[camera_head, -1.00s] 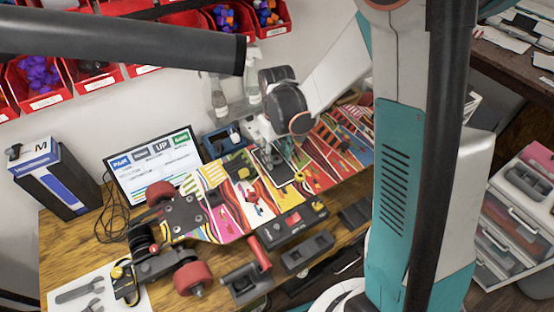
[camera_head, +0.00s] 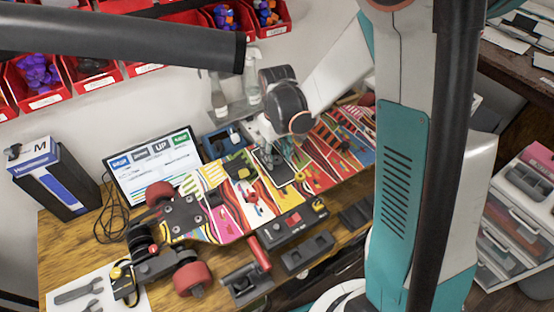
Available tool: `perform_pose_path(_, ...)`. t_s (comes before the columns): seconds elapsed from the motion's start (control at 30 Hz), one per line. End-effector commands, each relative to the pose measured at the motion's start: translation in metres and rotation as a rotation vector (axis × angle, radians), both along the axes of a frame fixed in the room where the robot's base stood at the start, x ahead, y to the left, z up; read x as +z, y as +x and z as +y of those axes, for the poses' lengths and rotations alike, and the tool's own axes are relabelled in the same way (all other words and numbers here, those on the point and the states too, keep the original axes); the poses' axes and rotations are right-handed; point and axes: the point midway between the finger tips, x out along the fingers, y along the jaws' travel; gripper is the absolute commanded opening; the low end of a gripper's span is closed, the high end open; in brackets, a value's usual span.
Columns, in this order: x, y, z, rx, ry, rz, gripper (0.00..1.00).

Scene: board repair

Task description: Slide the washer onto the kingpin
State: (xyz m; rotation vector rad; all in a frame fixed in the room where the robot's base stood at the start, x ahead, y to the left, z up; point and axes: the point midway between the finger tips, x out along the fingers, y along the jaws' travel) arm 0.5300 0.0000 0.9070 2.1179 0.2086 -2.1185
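A colourful skateboard deck (camera_head: 232,214) lies upside down across the wooden bench. A truck with red wheels (camera_head: 190,278) is at its left end, and a dark baseplate (camera_head: 184,214) is fixed there. I cannot make out the kingpin clearly among the truck parts. A small yellow ring-like part (camera_head: 300,176) lies on the deck near my gripper; I cannot tell if it is the washer. My gripper (camera_head: 270,160) points down over the middle of the deck. Its fingers are small and partly hidden, so their opening and anything between them cannot be made out.
A tablet or screen (camera_head: 153,163) stands behind the deck. A white and blue box (camera_head: 58,178) is at the back left. A black tool case (camera_head: 285,228), a dark block (camera_head: 308,252) and a red-handled part (camera_head: 259,254) crowd the front. Wrenches (camera_head: 78,292) lie on a white sheet at front left.

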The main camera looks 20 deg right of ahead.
Motion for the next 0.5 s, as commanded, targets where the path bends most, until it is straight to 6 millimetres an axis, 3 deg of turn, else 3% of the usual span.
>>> perform_pose_path(0.03,0.0001,0.0,0.0,0.0,0.0,0.0,0.32)
perform_pose_path(0.13,0.0001,0.0,0.0,0.0,0.0,0.0,0.1)
perform_pose_path(0.5,0.0,-0.0001,0.0,0.0,0.0,0.0,0.1)
